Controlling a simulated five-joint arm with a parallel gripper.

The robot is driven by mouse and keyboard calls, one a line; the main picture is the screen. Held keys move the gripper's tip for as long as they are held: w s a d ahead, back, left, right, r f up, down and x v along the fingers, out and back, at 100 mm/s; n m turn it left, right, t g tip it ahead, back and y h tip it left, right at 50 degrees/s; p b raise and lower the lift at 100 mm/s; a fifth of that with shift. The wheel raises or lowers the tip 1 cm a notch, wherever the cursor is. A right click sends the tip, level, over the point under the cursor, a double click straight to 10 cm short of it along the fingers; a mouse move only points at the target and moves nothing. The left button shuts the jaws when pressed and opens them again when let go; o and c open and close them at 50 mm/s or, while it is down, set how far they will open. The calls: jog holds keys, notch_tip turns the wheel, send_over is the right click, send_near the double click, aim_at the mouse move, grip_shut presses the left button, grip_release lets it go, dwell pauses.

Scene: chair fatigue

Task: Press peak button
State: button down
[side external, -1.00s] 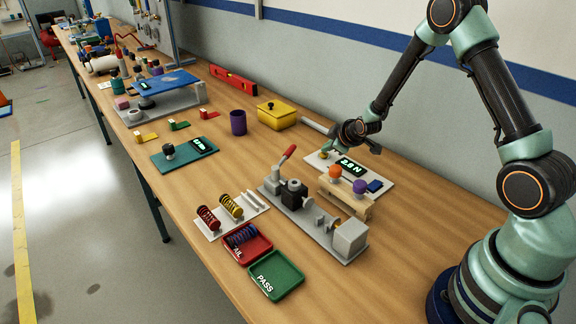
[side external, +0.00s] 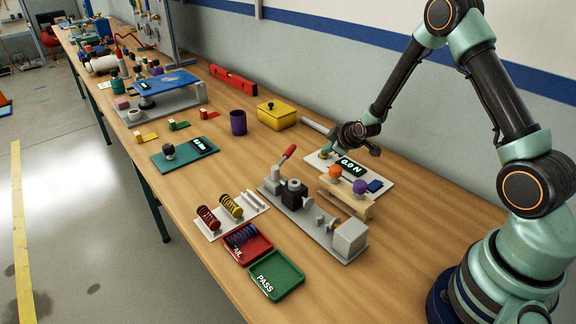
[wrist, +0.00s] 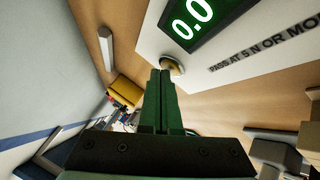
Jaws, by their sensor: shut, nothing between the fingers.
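The gauge's white panel (side external: 384,194) lies at the right of the bench, with a dark display (side external: 351,166) reading about 0.0 N in green. In the wrist view the display (wrist: 203,18) reads 0.0. A small round tan button (wrist: 172,64) sits on the panel beside the display. My gripper (wrist: 160,73) is shut and empty, its green fingertips right at this button in the wrist view. I cannot tell whether they touch it. The fingertips cover part of the button. No peak label is readable.
A lever fixture (side external: 322,232) stands in front of the panel, beside a wooden rack (side external: 345,204) with orange and purple knobs. A yellow box (side external: 277,117) is farther back. Red and green trays (side external: 289,279) and a spring holder (side external: 213,233) are at the front.

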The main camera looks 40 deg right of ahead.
aim_at(327, 157)
jog(key=shift+r, duration=0.1)
dwell(0.3)
jog(key=shift+r, duration=0.65)
jog(key=shift+r, duration=2.45)
jog(key=shift+r, duration=0.1)
